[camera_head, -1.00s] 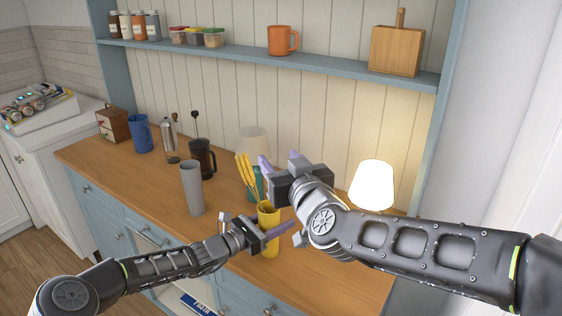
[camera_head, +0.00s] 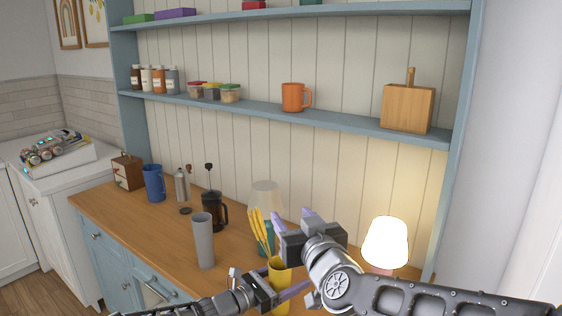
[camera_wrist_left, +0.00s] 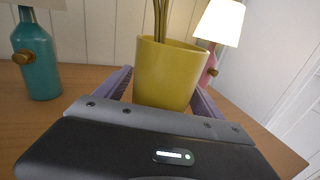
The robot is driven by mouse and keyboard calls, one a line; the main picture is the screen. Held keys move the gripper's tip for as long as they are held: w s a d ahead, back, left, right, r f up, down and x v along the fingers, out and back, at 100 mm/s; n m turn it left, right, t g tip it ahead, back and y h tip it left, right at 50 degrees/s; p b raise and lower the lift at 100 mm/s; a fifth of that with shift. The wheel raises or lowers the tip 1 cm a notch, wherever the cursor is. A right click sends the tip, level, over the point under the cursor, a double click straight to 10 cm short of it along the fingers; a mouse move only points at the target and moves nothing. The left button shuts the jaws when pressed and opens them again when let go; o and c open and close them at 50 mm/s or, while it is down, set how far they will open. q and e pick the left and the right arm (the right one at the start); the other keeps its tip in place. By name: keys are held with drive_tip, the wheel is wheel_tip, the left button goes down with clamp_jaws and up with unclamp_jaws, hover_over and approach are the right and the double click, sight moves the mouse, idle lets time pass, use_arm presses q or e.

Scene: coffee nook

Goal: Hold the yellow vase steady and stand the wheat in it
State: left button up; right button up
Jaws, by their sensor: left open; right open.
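The yellow vase (camera_head: 280,271) stands upright on the wooden counter. In the left wrist view the vase (camera_wrist_left: 170,72) sits between the two spread fingers of my left gripper (camera_wrist_left: 165,92); whether they touch it I cannot tell. The yellow wheat (camera_head: 262,232) stands with its stems (camera_wrist_left: 160,20) going into the vase's mouth, leaning left in the head view. How deep the stems reach is hidden. My right gripper (camera_head: 293,214) is open above and behind the vase, right of the wheat heads, and appears empty.
A grey tumbler (camera_head: 203,242) stands left of the vase. A teal-based lamp (camera_wrist_left: 40,65) is behind the vase, and a lit lamp (camera_head: 385,242) is to its right. A French press (camera_head: 214,211) and blue mug (camera_head: 153,183) stand farther left. The counter's front left is clear.

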use_arm(q)
drive_tip(key=shift+a, duration=0.15)
drive_tip(key=v, duration=1.2)
drive_tip(key=shift+s, duration=0.1)
